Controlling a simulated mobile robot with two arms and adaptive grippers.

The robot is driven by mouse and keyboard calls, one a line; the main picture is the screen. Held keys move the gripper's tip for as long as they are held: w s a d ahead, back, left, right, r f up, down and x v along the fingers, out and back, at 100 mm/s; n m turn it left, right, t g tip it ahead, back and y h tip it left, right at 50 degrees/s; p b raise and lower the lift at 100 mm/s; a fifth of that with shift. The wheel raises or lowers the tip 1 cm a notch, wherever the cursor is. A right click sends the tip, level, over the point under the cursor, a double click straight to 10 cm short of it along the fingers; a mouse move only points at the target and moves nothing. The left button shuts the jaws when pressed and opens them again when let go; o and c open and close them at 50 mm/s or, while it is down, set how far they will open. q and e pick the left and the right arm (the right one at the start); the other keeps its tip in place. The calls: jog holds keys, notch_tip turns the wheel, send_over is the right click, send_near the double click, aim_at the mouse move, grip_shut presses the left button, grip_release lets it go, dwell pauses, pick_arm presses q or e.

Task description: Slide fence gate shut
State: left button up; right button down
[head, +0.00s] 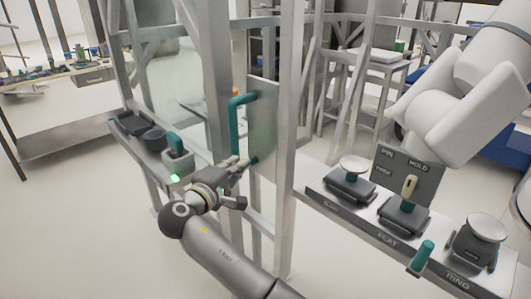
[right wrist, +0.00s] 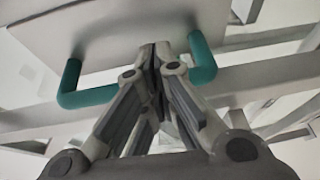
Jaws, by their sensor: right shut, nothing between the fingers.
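A pale flat panel of the fence gate (head: 263,120) stands between metal posts in the head view. A teal U-shaped handle (head: 236,118) is fixed to it. My right gripper (head: 240,163) is at the lower end of this handle, with its arm reaching up from the bottom. In the right wrist view the gripper (right wrist: 155,48) is shut and empty, its fingertips close to the panel (right wrist: 120,25). The fingers hide the middle of the handle (right wrist: 90,97), so I cannot tell whether they touch it. My left gripper is not in view.
A metal post (head: 287,110) stands right of the gate. A ledge with a teal-topped device (head: 177,160) lies left. A shelf (head: 395,238) with several small stands lies right. A large white jointed arm (head: 475,85) hangs above it; I cannot tell whose.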

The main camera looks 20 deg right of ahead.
aim_at(272, 139)
jog(key=shift+m+h, duration=0.3)
jog(key=shift+h, duration=0.2)
jog(key=w+d+r, duration=0.1)
jog(key=w+d, duration=0.1)
jog(key=w+d+r+p, duration=0.1)
jog(key=w+d, duration=0.1)
jog(key=w+d+r, duration=0.1)
jog(key=w+d, duration=0.1)
jog(key=shift+d+p, duration=0.3)
jog(key=shift+d, duration=0.35)
jog(key=shift+s+d+p, duration=0.3)
jog(key=shift+s+p, duration=0.1)
jog(key=shift+s, duration=0.3)
jog(key=shift+s+d+p, duration=0.3)
jog(key=shift+s+p, duration=0.1)
jog(key=shift+s, duration=0.3)
jog(key=shift+s+d, duration=0.1)
jog(key=shift+s, duration=0.05)
jog(key=shift+f, duration=0.1)
jog(key=shift+d, duration=0.1)
